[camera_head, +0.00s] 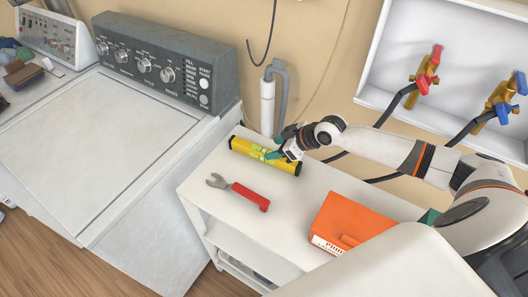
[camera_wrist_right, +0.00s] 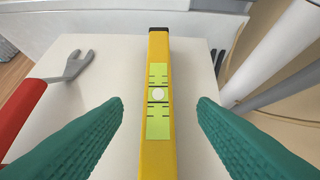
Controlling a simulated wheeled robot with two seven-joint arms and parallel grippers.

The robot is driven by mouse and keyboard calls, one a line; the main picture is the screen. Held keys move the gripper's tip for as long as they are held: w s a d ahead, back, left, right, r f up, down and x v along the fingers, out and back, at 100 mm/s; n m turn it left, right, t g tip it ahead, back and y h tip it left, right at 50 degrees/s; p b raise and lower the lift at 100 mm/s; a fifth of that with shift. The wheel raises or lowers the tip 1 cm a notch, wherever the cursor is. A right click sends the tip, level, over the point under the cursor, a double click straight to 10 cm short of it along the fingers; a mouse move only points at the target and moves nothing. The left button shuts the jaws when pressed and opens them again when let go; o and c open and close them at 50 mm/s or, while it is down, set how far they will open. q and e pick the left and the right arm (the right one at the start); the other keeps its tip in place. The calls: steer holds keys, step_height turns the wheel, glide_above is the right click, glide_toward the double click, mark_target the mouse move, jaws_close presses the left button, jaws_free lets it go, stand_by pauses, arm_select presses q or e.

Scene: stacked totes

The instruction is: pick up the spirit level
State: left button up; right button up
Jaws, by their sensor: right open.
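The yellow spirit level (camera_head: 248,150) with black ends lies at the back of the white shelf top in the head view. In the right wrist view the level (camera_wrist_right: 158,60) runs lengthwise up the middle, with green label patches and a round white vial. My right gripper (camera_head: 278,152) is over the level in the head view. In the right wrist view its green fingers (camera_wrist_right: 159,108) are apart, one on each side of the level, with gaps visible between. My left gripper does not show in either view.
A red-handled wrench (camera_head: 248,195) lies in front of the level on the white shelf unit (camera_head: 285,225). An orange box (camera_head: 350,222) stands to the right. A washing machine (camera_head: 120,125) is at left. A white pipe (camera_head: 267,105) rises behind the level.

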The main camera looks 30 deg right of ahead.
mark_target(267, 152)
steer(key=shift+w+a+f, duration=0.15)
steer(key=shift+w+f, duration=0.35)
steer(key=p+x, duration=0.1)
steer(key=x, duration=0.3)
steer(key=shift+s+a+f+p, duration=0.15)
steer(key=shift+a+f+p, duration=0.1)
steer(key=shift+a+p, duration=0.1)
steer(key=shift+f, duration=0.15)
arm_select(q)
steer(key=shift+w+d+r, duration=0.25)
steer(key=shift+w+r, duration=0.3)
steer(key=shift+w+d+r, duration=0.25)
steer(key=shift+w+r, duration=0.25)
arm_select(e)
steer(key=shift+f, duration=0.1)
steer(key=c, duration=0.4)
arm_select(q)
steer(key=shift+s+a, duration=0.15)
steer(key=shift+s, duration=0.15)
arm_select(e)
jaws_close()
